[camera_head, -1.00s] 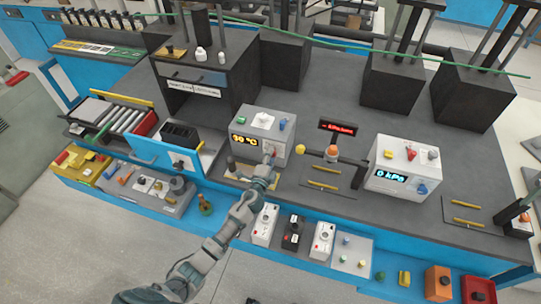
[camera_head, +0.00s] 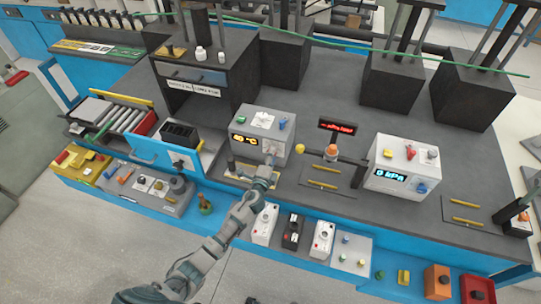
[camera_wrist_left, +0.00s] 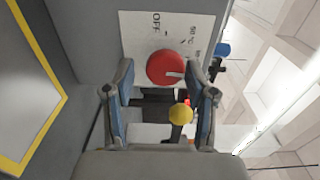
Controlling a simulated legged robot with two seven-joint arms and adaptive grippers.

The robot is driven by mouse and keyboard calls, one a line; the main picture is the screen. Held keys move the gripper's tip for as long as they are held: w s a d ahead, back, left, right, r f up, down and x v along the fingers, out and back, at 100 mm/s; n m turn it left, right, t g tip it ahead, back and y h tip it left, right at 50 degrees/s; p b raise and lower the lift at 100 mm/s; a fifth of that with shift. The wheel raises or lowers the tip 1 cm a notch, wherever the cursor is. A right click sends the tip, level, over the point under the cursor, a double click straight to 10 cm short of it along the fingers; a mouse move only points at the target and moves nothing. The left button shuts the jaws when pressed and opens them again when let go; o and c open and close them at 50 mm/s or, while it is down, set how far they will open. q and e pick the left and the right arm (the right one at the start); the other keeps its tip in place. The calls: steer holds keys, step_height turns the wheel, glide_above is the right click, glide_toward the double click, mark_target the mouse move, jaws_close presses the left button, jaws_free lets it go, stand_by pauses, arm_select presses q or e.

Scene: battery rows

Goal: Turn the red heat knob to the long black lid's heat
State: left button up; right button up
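The red heat knob (camera_wrist_left: 166,68) sits on a white dial plate (camera_wrist_left: 138,46) with OFF and temperature marks in the left wrist view. Its white pointer line points right and slightly down in that view. The knob belongs to the light grey heater box (camera_head: 247,151) with a lit orange °C readout (camera_head: 250,140). My left gripper (camera_head: 269,166) is in front of the box's face. Its fingers (camera_wrist_left: 161,100) are open, one to each side below the knob, with nothing between them held. I cannot make out which item is the long black lid. My right gripper is not in view.
A stand with an orange knob and yellow ball (camera_head: 331,154) is right of the heater box. A grey kPa box (camera_head: 403,170) stands further right. A black cabinet (camera_head: 212,105) is behind left.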

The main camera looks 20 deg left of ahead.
arm_select(q)
steer(key=s, duration=1.1)
steer(key=shift+s+a, duration=0.15)
steer(key=shift+s, duration=0.25)
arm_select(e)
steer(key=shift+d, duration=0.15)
arm_select(q)
steer(key=s+n+b, duration=0.5)
steer(key=n, duration=1.2)
steer(key=w, duration=1.7)
steer(key=shift+a, duration=0.15)
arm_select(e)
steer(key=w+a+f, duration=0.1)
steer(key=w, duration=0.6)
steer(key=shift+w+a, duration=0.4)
